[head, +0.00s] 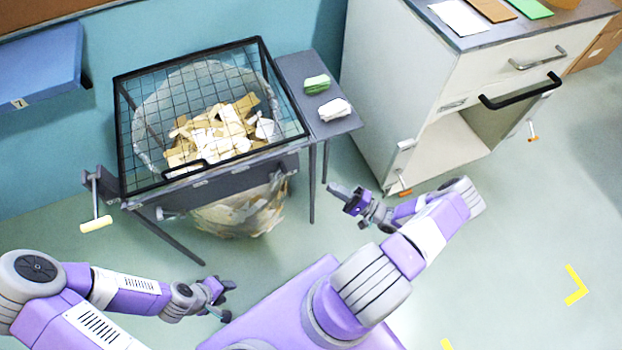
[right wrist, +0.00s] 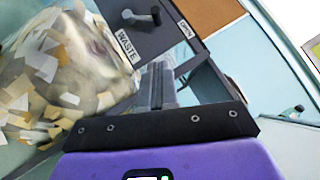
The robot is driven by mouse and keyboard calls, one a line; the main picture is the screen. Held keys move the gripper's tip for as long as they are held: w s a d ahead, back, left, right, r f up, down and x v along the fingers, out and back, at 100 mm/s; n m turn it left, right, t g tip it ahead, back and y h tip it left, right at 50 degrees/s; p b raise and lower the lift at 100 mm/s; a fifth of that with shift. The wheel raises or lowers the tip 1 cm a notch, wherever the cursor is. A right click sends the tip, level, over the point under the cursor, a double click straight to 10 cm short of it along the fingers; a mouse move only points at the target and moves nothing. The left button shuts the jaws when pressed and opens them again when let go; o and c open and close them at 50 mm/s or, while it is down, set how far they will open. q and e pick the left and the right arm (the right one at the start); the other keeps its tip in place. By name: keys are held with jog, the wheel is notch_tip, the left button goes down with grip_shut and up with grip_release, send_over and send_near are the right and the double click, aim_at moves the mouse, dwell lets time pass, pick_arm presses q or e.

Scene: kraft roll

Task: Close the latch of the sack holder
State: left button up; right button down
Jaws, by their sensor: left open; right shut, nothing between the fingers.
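The sack holder (head: 228,178) is a dark frame with a wire-mesh lid (head: 262,58) lying over its top. A clear sack (head: 240,215) of paper and card scraps hangs in it. A small grey lever (head: 165,214) sits at the left of its front panel; a dark lever (right wrist: 143,17) also shows on the panel in the right wrist view. I cannot tell its latch position. My right gripper (head: 345,197) is shut and empty, right of the holder and apart from it; its fingers (right wrist: 158,85) show in the right wrist view. My left gripper (head: 226,299) is open and empty, in front of the holder.
A crank with a pale yellow grip (head: 96,224) sticks out at the holder's left. A grey side table (head: 328,127) carries green and white bundles. A white cabinet (head: 400,90) with an open lower compartment stands at the right. The floor at the right is clear.

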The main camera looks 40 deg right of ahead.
jog(key=b, duration=0.2)
send_near(277, 172)
jog(key=w+d+r, duration=0.2)
jog(key=d, duration=0.1)
jog(key=a, duration=0.1)
jog(key=a+r, duration=0.1)
jog(key=w+a, duration=0.1)
jog(key=shift+a+r, duration=0.1)
jog(key=shift+r, duration=0.05)
